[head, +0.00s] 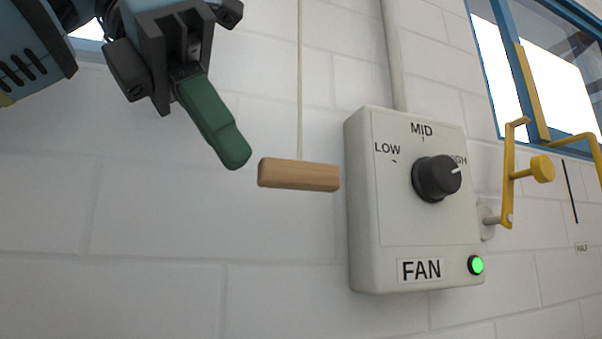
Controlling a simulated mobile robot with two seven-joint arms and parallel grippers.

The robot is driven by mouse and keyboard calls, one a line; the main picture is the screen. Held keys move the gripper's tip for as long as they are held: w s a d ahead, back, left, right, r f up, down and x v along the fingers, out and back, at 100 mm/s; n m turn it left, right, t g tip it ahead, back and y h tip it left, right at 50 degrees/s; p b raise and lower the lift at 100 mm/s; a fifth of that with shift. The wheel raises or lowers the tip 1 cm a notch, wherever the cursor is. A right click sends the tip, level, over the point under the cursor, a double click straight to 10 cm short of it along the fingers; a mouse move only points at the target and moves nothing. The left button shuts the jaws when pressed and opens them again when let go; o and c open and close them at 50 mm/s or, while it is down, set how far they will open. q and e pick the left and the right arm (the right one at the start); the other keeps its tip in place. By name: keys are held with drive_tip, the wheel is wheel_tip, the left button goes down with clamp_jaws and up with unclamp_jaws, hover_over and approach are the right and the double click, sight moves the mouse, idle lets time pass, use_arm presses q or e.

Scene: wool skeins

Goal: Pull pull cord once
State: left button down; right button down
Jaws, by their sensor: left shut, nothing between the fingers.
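The pull cord (299,80) is a thin pale line that hangs down in the head view from above the picture. A wooden bar handle (299,175) hangs level at its lower end, in front of the white wall. My left gripper (236,157) comes in from the upper left with its green fingers shut and empty. Its fingertips are just left of and slightly above the handle's left end, with a small gap in the picture. How far apart they are in depth I cannot tell. My right gripper is not in view.
A fan control box (425,220) is on the wall right of the handle. Its black knob (436,178) points toward HIGH and a green light (476,265) is lit. A yellow crank (513,175) and a blue-framed window (490,60) are further right. The wall below the handle is clear.

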use_arm(q)
drive_tip(key=v, duration=0.6)
drive_tip(key=shift+s, duration=0.15)
drive_tip(key=shift+a+f, duration=0.1)
idle(0.5)
